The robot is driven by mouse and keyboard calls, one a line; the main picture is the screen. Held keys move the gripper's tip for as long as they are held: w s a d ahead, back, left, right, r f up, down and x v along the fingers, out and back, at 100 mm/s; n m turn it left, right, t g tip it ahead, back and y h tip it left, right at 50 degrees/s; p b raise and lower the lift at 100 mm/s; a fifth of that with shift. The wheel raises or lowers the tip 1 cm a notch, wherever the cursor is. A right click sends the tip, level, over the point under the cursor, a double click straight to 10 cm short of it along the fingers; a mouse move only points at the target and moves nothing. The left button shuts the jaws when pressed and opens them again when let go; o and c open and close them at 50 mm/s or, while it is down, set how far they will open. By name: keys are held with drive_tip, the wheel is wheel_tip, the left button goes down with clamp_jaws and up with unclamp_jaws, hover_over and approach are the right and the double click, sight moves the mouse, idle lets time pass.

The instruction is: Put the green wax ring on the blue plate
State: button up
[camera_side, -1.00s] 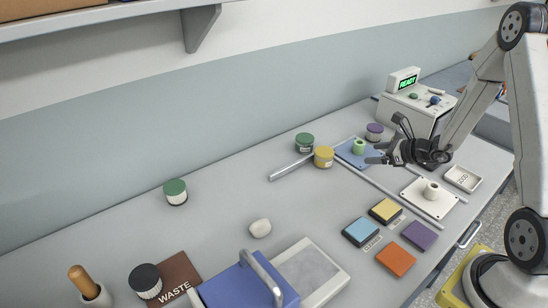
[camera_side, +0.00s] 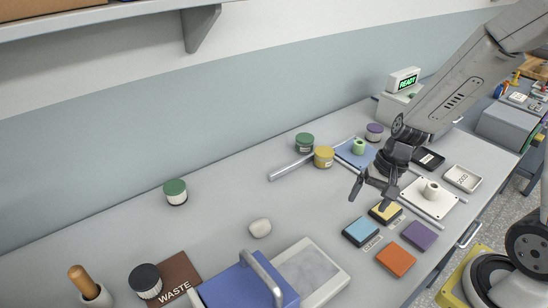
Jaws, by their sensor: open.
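A pale green ring (camera_side: 359,146) stands upright on the blue plate (camera_side: 345,150), near the plate's middle. The plate lies flat at the back of the bench, partly hidden by my arm at its right. My gripper (camera_side: 370,203) is open and empty, with its fingers spread and pointing down. It hangs in front of the blue plate, apart from the ring, above or close to the yellow block (camera_side: 381,213). How high it is above the block I cannot tell.
A white plate (camera_side: 413,194) with a cream post stands right of my gripper. Blue (camera_side: 361,231), orange (camera_side: 396,259) and purple (camera_side: 420,235) blocks lie in front. Yellow-lidded (camera_side: 324,156) and green-lidded (camera_side: 304,142) jars stand left of the blue plate. The bench's left middle is mostly clear.

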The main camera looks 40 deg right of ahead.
drive_tip(key=r+n+h, duration=0.1)
drive_tip(key=n, duration=0.2)
drive_tip(key=s+a+r+n+t+h, duration=0.1)
drive_tip(key=n, duration=0.2)
drive_tip(key=r+n+h, duration=0.1)
drive_tip(key=n, duration=0.2)
drive_tip(key=shift+s+a+n, duration=0.15)
drive_tip(key=shift+a+n, duration=0.15)
drive_tip(key=shift+a, duration=0.1)
drive_tip(key=shift+f, duration=0.1)
idle(0.5)
